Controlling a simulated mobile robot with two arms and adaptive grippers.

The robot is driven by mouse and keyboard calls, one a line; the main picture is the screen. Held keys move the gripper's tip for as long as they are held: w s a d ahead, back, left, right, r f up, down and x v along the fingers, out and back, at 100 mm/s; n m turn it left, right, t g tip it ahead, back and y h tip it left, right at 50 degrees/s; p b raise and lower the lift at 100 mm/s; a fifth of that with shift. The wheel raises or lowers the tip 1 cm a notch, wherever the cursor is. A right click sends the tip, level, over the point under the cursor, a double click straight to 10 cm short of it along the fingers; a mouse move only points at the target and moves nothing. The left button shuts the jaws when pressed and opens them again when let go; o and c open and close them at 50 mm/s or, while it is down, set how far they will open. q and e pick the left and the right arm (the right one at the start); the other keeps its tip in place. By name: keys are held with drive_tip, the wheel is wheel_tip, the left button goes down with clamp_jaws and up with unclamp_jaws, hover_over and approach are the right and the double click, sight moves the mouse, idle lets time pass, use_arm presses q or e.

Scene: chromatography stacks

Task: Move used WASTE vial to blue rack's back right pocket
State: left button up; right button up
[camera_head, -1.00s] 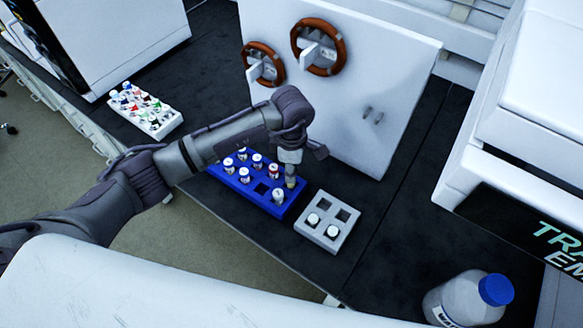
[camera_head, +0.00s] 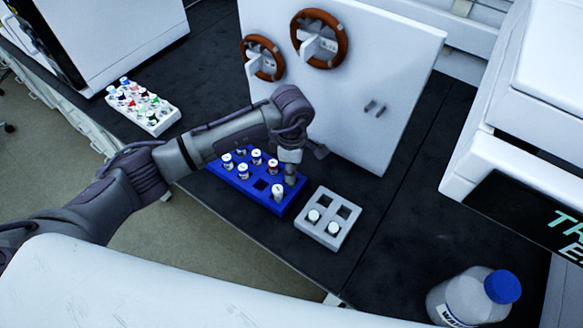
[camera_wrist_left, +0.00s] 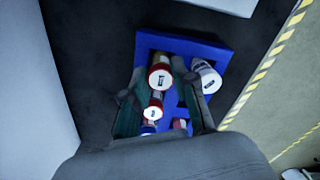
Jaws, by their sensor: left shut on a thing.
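My left gripper (camera_head: 290,178) is over the back right corner of the blue rack (camera_head: 285,208), pointing down. In the left wrist view, its fingers (camera_wrist_left: 160,85) are shut on a vial with a red-rimmed white cap (camera_wrist_left: 160,78); the label on the cap is too small to read. The held vial is at the back right pocket and appears at least partly inside it; the fingers hide its depth. A white-capped vial (camera_head: 278,191) stands in the front right pocket, and it also shows in the wrist view (camera_wrist_left: 206,77). A red-capped vial (camera_head: 273,166) stands beside the gripper.
A grey rack (camera_head: 318,232) right of the blue one holds two white-capped vials at its front; its back pockets are empty. A white rack (camera_head: 155,127) of colored vials stands far left. A white panel (camera_head: 370,85) rises behind. A blue-capped bottle (camera_head: 470,302) stands front right.

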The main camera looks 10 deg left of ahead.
use_arm(q)
drive_tip(key=shift+f, duration=0.2)
drive_tip(key=o, duration=1.1)
drive_tip(key=shift+c, duration=0.2)
drive_tip(key=shift+o, duration=0.2)
drive_tip(key=o, duration=0.4)
drive_tip(key=shift+c, duration=0.2)
drive_tip(key=shift+r, duration=0.15)
drive_tip(key=shift+r+p, duration=1.85)
drive_tip(key=shift+r, duration=1.55)
